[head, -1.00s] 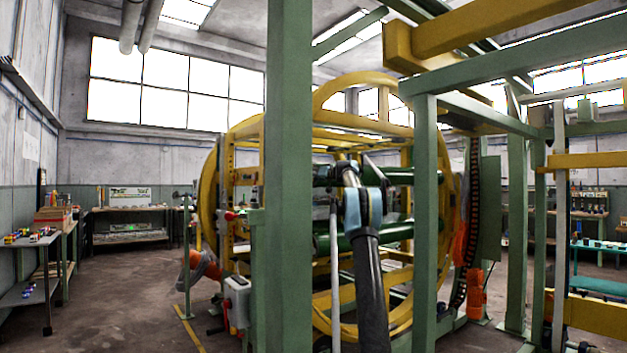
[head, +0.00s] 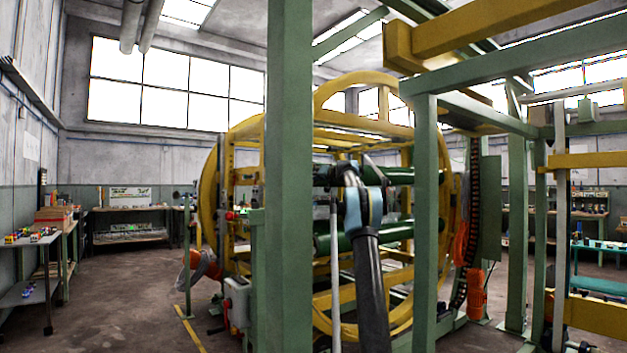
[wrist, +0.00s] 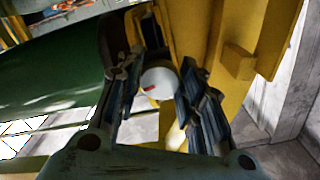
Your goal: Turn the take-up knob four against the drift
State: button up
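A round white knob with a small red mark (wrist: 157,84) shows near the middle of the wrist view, in front of yellow framework. My gripper (wrist: 162,70) has its two dark jointed fingers on either side of the knob. The fingers stand apart, with their inner edges close to the knob's sides. I cannot tell whether they touch it. In the head view my dark arm reaches up into the large yellow ring frame (head: 212,190). The knob and the fingertips cannot be made out there.
Green posts (head: 289,180) and (head: 425,200) stand close on both sides of my arm. Dark green rollers (head: 398,232) lie inside the ring frame. A grey control box (head: 238,296) is at lower left. The floor at left (head: 130,300) is open before the workbenches.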

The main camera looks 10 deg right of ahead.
jog(key=o, duration=0.3)
jog(key=shift+d, duration=0.15)
jog(key=shift+o, duration=0.2)
jog(key=shift+s, duration=0.1)
jog(key=v, duration=1.1)
jog(key=shift+s+d, duration=0.2)
jog(key=shift+s, duration=0.1)
jog(key=shift+f, duration=0.1)
